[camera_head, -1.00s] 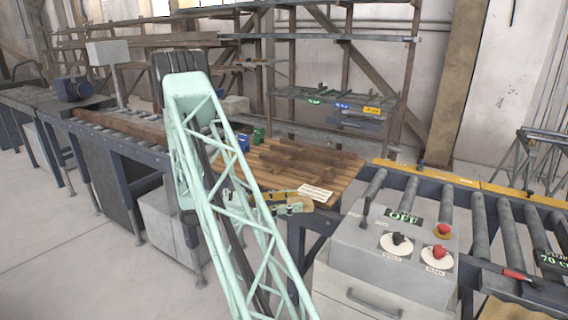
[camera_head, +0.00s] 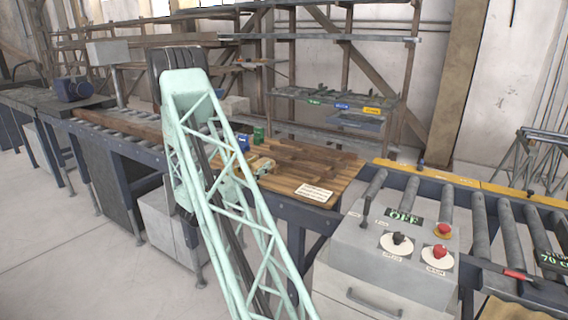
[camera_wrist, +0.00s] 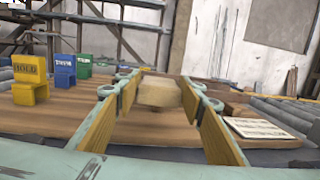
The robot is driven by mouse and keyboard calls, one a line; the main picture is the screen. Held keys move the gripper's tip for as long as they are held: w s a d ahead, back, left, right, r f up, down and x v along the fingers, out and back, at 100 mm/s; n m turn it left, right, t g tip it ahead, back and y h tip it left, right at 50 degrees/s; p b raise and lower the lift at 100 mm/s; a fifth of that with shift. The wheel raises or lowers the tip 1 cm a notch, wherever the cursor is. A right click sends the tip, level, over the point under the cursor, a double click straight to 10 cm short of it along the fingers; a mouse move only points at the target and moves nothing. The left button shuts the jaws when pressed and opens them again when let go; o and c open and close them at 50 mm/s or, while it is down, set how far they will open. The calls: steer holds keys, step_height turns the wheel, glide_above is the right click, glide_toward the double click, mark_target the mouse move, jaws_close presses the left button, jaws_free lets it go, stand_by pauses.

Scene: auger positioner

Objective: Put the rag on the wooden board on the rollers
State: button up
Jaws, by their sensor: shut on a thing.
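My gripper (camera_wrist: 160,86) has its two yellow-padded fingers closed on a beige, block-like folded thing, which looks like the rag (camera_wrist: 159,96). Whether the rag touches the table top is hard to tell. The wooden board (camera_head: 118,124) lies along the rollers of the left conveyor, partly hidden behind my arm. The gripper is to the right of the board.
The wooden table top (camera_head: 335,176) carries a printed sheet (camera_head: 314,193). Yellow (camera_wrist: 30,80), blue (camera_wrist: 64,70) and green (camera_wrist: 83,66) blocks stand left of the gripper in the wrist view. A control box (camera_head: 385,245) and right rollers (camera_head: 478,225) are at the right.

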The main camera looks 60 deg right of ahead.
mark_target(252, 163)
steer(key=shift+w+n+t, duration=0.5)
steer(key=shift+w+t, duration=0.3)
steer(key=shift+w, duration=0.75)
steer(key=shift+d, duration=0.1)
steer(key=w+d, duration=0.2)
steer(key=w, duration=0.2)
steer(key=w+d+f+b, duration=0.1)
steer(key=w+d, duration=0.2)
steer(key=w, duration=0.2)
steer(key=w+d, duration=0.3)
steer(key=w, duration=0.1)
steer(key=shift+w+d+f+b, duration=0.2)
steer(key=shift+w+f+b, duration=0.05)
steer(key=shift+w+b, duration=0.05)
steer(key=shift+f+b, duration=0.4)
steer(key=shift+f, duration=1.3)
steer(key=shift+f, duration=0.2)
steer(key=o, duration=0.5)
steer(key=shift+c, duration=0.2)
steer(key=shift+o, duration=0.9)
steer(key=shift+r, duration=0.1)
